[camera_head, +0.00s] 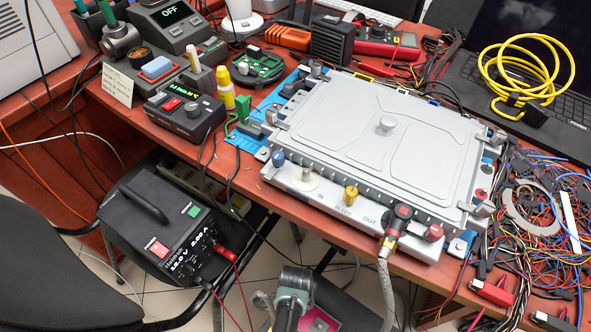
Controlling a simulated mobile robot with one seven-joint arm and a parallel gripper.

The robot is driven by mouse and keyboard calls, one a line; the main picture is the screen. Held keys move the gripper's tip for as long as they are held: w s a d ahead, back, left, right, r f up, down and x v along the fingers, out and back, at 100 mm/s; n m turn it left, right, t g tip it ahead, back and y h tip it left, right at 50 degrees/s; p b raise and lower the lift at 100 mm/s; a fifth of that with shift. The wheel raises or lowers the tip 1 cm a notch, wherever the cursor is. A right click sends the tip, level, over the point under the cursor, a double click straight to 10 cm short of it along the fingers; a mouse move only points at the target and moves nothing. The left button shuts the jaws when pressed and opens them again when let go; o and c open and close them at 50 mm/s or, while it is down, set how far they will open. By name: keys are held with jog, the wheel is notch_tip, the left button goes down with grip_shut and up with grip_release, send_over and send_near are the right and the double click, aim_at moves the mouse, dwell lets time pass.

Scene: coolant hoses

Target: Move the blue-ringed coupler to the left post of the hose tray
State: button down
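I cannot make out the blue-ringed coupler in this view. A grey part, likely a joint of my own arm, rises from the bottom edge; my gripper itself does not show. Behind that part, a dark surface with a pink patch (320,323) is cut off by the bottom edge; I cannot tell whether it is the hose tray. No left post can be made out. A red-ringed coupler (402,213) sits at the OUT port of the silver case (420,140), with a grey braided hose (386,285) hanging from it. Part of a pale hose (262,302) shows lower left.
The case front has a blue knob (278,157) by IN and a yellow knob (350,194) by BLEED. Tangled wires (550,205) cover the bench's right. A black power supply (160,225) and a chair (45,260) stand at left. Tools crowd the bench's back left.

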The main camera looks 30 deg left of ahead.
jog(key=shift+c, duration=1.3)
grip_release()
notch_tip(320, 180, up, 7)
jog(key=p, duration=0.7)
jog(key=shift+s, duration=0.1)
